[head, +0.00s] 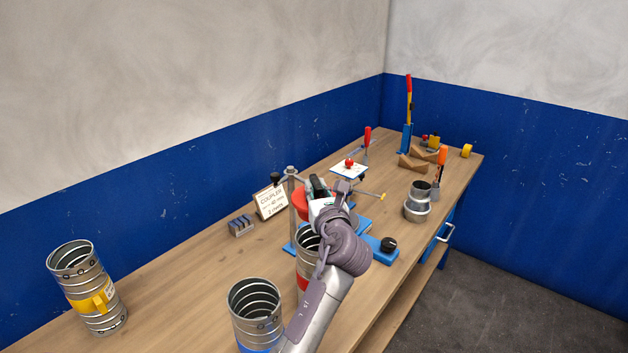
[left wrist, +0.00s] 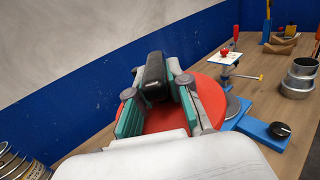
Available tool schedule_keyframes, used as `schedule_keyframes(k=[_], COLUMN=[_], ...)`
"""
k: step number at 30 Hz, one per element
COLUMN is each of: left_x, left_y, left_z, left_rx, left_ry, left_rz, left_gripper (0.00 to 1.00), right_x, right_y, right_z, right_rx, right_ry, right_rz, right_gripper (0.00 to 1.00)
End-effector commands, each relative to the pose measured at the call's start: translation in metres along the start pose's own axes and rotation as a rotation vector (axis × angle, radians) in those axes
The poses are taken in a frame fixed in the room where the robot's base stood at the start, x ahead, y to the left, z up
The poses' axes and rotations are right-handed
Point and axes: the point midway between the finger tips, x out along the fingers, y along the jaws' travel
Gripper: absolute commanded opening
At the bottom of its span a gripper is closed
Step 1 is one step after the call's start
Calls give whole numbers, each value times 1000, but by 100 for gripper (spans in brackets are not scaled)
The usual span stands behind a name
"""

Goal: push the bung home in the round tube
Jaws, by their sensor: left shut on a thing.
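The bung is a red disc (head: 301,201) with a black handle (left wrist: 155,76). My left gripper (head: 320,190) is shut on that handle, with a finger on each side of it in the left wrist view (left wrist: 158,95). The red disc also shows broadly in the left wrist view (left wrist: 208,96), beneath the fingers. A ribbed metal round tube (head: 304,262) with a red band stands just below and nearer than the disc in the head view, partly hidden by my arm. Its open mouth shows, and the disc appears apart from it. My right gripper is not in view.
Ribbed tubes with a yellow band (head: 90,290) and a blue band (head: 257,315) stand on the bench (head: 190,290). A metal post (head: 291,215) and a sign (head: 270,201) are close to the gripper. A black knob (head: 388,244) and a metal coupler (head: 417,203) lie right.

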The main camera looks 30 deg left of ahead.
Motion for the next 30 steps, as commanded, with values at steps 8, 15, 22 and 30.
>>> schedule_keyframes(k=[8,15,22,30], left_x=[0,-2,-2,-2], left_y=[0,0,0,0], left_z=[1,5,-26,-49], left_rx=[-1,2,0,1], left_ry=[-2,4,3,2], left_rz=[-2,-4,-4,-4], left_gripper=[0,0,0,0], right_x=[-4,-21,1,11], right_y=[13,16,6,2], right_z=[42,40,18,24], right_rx=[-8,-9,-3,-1], right_ry=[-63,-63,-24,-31], right_rz=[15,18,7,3], right_gripper=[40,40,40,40])
